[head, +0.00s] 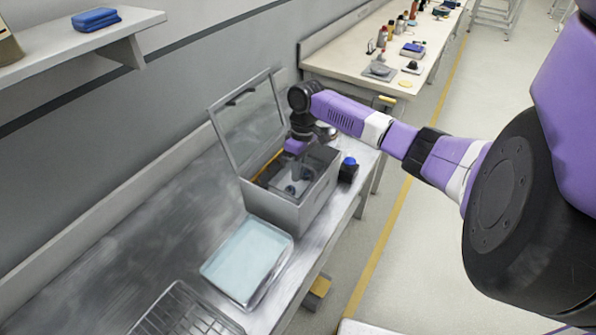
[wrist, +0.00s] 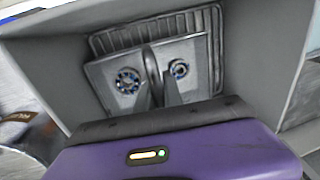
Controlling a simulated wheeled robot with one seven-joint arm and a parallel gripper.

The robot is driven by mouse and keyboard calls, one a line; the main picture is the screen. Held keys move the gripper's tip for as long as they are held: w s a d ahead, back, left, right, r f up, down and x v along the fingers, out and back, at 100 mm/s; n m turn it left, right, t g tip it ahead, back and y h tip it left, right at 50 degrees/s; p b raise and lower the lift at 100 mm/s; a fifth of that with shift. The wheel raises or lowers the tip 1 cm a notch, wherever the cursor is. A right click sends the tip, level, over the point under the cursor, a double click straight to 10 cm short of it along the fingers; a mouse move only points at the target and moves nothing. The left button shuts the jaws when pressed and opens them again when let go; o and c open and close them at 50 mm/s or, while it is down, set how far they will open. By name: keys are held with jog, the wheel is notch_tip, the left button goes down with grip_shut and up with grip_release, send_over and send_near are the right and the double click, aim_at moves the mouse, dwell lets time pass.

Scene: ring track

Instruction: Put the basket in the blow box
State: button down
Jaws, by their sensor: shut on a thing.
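The blow box (head: 312,205) is a grey box on the metal bench, with its clear-windowed lid (head: 247,122) raised and open. My gripper (head: 297,165) reaches down into it from above. In the wrist view my gripper (wrist: 158,98) is shut on the upright handle of the basket (wrist: 196,62). The basket is a grey metal tray with two round parts with dark, blue-dotted rings in it. It is inside the box walls, in front of a ribbed panel (wrist: 160,27). I cannot tell whether the basket touches the box floor.
A tray with a pale blue mat (head: 247,260) lies left of the box, and a wire rack (head: 180,312) is at the front. A blue-topped black button (head: 348,168) stands right of the box. A long table (head: 400,50) with bottles is behind.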

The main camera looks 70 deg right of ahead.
jog(key=c, duration=1.5)
grip_release()
jog(key=r, duration=0.4)
jog(key=d+r+b, duration=0.1)
jog(key=r, duration=0.3)
jog(key=d+r, duration=0.1)
jog(key=r, duration=0.3)
jog(key=shift+s, duration=0.2)
jog(key=shift+f, duration=0.1)
